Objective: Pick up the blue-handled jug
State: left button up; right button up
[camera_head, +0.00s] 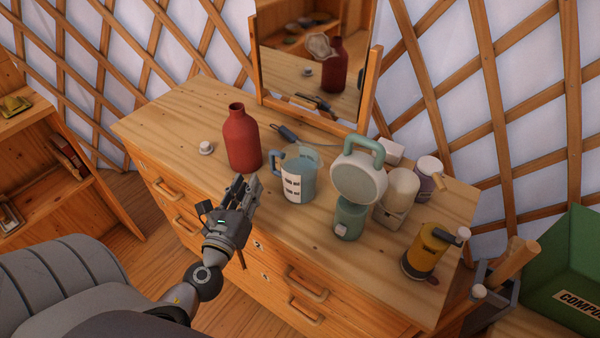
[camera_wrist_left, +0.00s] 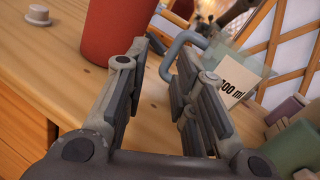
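The jug (camera_head: 302,180) is a clear blue-tinted measuring jug with white labels, upright on the wooden dresser top. Its blue handle (camera_head: 277,157) points left, toward the red bottle. In the left wrist view the handle (camera_wrist_left: 180,50) shows just beyond the fingertips, toward the right finger, which hides part of it and of the jug (camera_wrist_left: 240,85). My left gripper (camera_head: 245,186) is open and empty at the dresser's front edge, left of the jug. I cannot tell whether it touches the handle. My right gripper is not in view.
A red bottle (camera_head: 241,140) stands close behind and left of my left gripper. A green-and-white lamp-like item (camera_head: 357,180) stands right of the jug. A yellow canister (camera_head: 425,251) and pale jars (camera_head: 401,188) are farther right. A mirror (camera_head: 318,55) stands behind. The dresser's left end is mostly clear.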

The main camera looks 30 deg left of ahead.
aim_at(271, 165)
pick_arm(q)
jog(key=m, duration=0.1)
jog(key=d+f+m+h, duration=0.1)
jog(key=m, duration=0.1)
jog(key=shift+w+m+h, duration=0.2)
jog(key=shift+m+h, duration=0.1)
jog(key=shift+w+m, duration=0.2)
jog(key=shift+m, duration=0.1)
jog(key=w, duration=0.1)
jog(key=w+p, duration=0.2)
jog(key=w, duration=0.1)
jog(key=shift+a, duration=0.3)
jog(key=shift+w+a, duration=0.1)
jog(key=shift+w, duration=0.45)
jog(key=shift+w+a+f+p, duration=0.15)
jog(key=shift+w+p, duration=0.2)
jog(key=shift+w, duration=1)
jog(key=shift+w+a+f+p, duration=0.15)
jog(key=shift+w+p, duration=0.2)
jog(key=shift+w, duration=0.95)
jog(key=shift+r, duration=0.1)
grip_shut()
